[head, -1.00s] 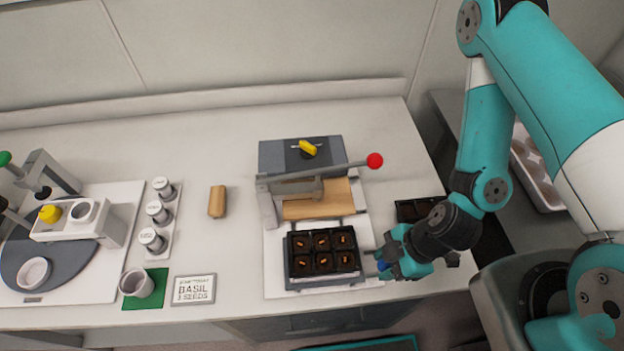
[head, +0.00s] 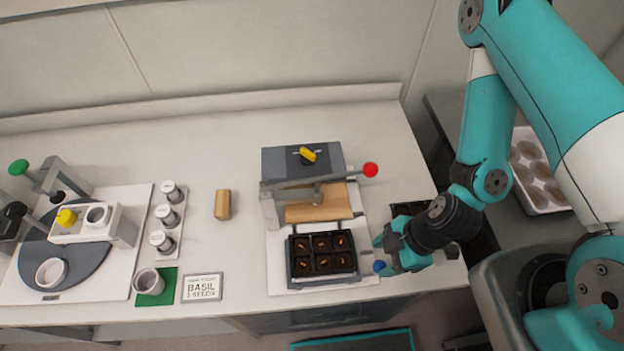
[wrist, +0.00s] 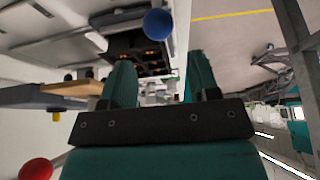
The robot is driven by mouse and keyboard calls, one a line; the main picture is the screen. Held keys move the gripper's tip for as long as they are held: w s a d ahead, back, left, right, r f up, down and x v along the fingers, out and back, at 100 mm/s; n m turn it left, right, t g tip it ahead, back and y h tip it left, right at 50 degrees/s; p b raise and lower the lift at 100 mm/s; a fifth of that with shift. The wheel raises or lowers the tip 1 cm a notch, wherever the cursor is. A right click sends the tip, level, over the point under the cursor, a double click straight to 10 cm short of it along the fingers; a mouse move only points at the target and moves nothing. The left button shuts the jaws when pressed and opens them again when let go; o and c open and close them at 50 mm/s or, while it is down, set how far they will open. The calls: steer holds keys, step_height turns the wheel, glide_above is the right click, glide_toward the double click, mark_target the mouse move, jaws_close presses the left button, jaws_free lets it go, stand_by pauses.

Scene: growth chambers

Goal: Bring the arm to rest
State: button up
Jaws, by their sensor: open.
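My gripper (head: 384,254) is at the right of the counter, just right of the black seedling tray (head: 323,279). In the wrist view my gripper (wrist: 160,85) shows its two teal fingers spread apart with nothing between them. A blue ball knob (head: 379,266) is close beside the fingers; it also shows in the wrist view (wrist: 158,22). The rest of my arm rises to the upper right. Whether the gripper touches the knob, I cannot tell.
A lever press with a red knob (head: 370,170) stands behind the tray. A dark tray (head: 408,209) lies partly hidden behind my gripper. A grey bin (head: 497,290) stands at the right. The counter's middle is clear around a wooden block (head: 222,204).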

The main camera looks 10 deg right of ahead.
step_height(320, 180, up, 3)
steer(key=shift+f+p, duration=0.15)
steer(key=shift+p, duration=0.85)
steer(key=shift+f, duration=0.1)
